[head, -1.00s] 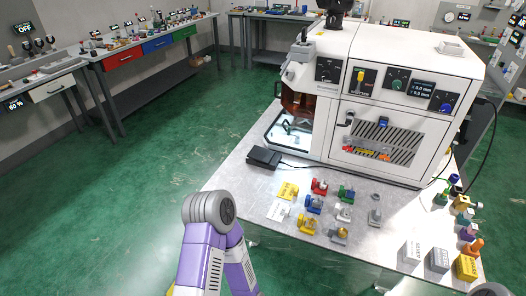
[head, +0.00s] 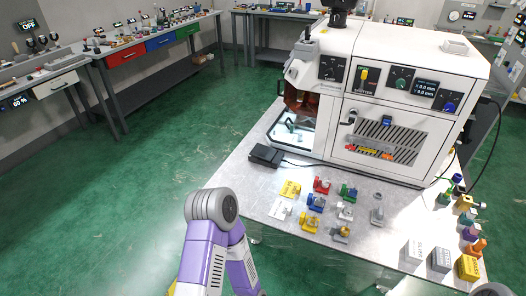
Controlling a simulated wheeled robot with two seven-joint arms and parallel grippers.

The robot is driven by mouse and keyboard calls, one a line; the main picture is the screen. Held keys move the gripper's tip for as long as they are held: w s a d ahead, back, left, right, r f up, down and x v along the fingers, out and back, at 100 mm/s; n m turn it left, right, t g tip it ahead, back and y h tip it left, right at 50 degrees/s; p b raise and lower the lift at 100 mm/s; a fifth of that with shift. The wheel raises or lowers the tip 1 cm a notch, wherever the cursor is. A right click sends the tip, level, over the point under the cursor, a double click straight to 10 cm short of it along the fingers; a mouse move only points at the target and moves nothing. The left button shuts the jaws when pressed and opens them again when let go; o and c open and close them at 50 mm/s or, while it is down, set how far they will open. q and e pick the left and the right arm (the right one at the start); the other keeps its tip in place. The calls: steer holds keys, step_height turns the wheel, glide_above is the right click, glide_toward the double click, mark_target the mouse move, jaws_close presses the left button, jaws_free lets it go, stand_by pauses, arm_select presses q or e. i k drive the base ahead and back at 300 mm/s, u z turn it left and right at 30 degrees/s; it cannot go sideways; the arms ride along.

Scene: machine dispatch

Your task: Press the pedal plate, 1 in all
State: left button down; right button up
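The black pedal plate (head: 266,155) lies on the metal table at the front left corner of the white machine (head: 392,95), with a cable running right from it. Nothing touches it. In the head view a purple and white arm of mine with a grey joint rises at the bottom, in front of the table's left edge. Neither of my grippers shows in the view.
Several small coloured fixtures, such as a red one (head: 321,186) and a yellow one (head: 309,222), stand on the table (head: 376,238) right of the pedal. A yellow card (head: 290,189) lies nearer me. Blocks stand at the front right. The green floor at left is clear.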

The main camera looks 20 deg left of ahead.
mark_target(261, 151)
steer(key=k, duration=0.5)
steer(key=u, duration=1.45)
steer(key=i, duration=1)
steer(key=z, duration=2.1)
steer(key=i, duration=0.1)
steer(key=u, duration=0.25)
